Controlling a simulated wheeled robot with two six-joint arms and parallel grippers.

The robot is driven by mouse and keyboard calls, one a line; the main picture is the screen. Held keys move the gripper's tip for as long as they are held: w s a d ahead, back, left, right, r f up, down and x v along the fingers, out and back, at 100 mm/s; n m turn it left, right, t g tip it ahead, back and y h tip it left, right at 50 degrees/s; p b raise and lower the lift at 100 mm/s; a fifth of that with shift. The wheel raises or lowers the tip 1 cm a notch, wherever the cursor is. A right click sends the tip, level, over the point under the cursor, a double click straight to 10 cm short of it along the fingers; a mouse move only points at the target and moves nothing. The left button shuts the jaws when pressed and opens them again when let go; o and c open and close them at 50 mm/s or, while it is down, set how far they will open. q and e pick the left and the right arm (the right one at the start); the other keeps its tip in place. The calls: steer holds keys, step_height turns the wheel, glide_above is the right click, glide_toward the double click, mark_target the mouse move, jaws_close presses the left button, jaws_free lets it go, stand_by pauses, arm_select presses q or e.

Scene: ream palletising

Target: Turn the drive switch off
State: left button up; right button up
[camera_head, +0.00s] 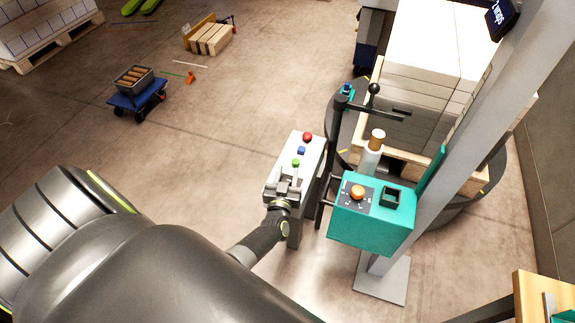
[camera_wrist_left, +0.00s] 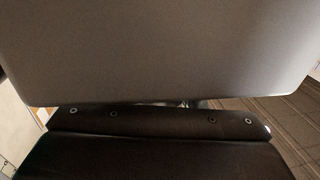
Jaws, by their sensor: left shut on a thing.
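A grey control box (camera_head: 309,152) on a post stands in the middle of the head view. A red button (camera_head: 307,137), a blue button (camera_head: 301,150) and a green button (camera_head: 295,162) run along its top. My left gripper (camera_head: 287,187) reaches its near end from below and is shut there, on what appears to be the drive switch. The jaws hide the switch, so its position cannot be read. My right gripper is not in view.
A teal box (camera_head: 372,228) with an orange knob (camera_head: 358,192) stands close right of the control box, by a grey column (camera_head: 450,150). Behind are a round turntable (camera_head: 470,213) and a stacked pallet load (camera_head: 430,60). A blue trolley (camera_head: 138,94) stands left. Floor between is mostly clear.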

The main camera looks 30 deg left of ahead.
arm_select(q)
steer(key=shift+s+f, duration=0.25)
steer(key=shift+f, duration=0.15)
steer(key=o, duration=0.9)
steer(key=shift+c, duration=0.2)
steer(key=shift+o, duration=0.7)
steer(key=shift+w+r, duration=0.15)
steer(key=shift+r, duration=0.05)
steer(key=v, duration=1.7)
steer(key=shift+d+b, duration=0.2)
steer(key=shift+b, duration=0.25)
